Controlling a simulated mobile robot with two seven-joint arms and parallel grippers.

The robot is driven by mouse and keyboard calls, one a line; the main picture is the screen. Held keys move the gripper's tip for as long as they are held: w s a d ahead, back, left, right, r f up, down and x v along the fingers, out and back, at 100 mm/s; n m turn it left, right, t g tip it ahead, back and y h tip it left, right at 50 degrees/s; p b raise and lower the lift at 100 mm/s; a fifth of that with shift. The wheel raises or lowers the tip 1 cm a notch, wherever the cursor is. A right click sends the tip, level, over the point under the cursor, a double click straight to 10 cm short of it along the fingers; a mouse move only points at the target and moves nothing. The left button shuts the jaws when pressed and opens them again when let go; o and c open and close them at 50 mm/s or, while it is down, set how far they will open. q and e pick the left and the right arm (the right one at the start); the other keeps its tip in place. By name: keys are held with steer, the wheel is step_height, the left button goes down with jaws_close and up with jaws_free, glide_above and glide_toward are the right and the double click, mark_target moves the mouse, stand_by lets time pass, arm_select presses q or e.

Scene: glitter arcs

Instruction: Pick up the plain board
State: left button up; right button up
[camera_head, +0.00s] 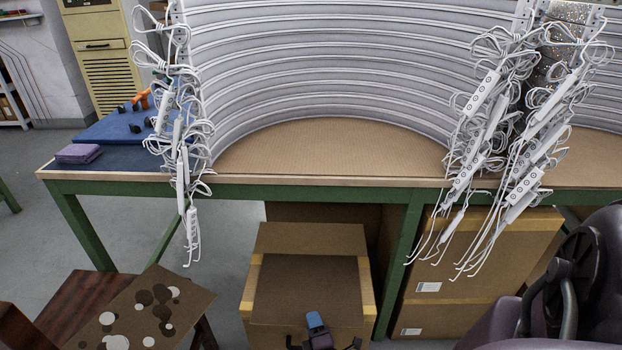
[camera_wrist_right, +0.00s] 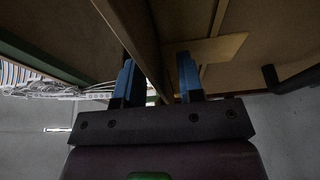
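A plain brown board (camera_head: 310,285) appears as a darker flat panel over the cardboard box, below the workbench. My right gripper (camera_head: 317,322) is at its near edge, at the bottom of the head view; one blue fingertip shows over the board. In the right wrist view, the two blue fingers of my right gripper (camera_wrist_right: 160,78) stand apart. A brown edge, seemingly the board's (camera_wrist_right: 138,45), runs between them, with a gap to the right finger. Contact with the left finger is unclear. My left gripper is out of view.
The workbench (camera_head: 330,182) carries curved white arcs (camera_head: 330,60) with cables (camera_head: 190,190) hanging over its front edge. A spotted board (camera_head: 195,300) lies at lower left on dark wooden furniture. Cardboard boxes (camera_head: 480,265) stand at right under the bench. Grey floor is free at left.

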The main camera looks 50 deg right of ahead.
steer(key=shift+w+d, duration=0.1)
steer(key=shift+w, duration=0.1)
jaws_close()
stand_by(0.3)
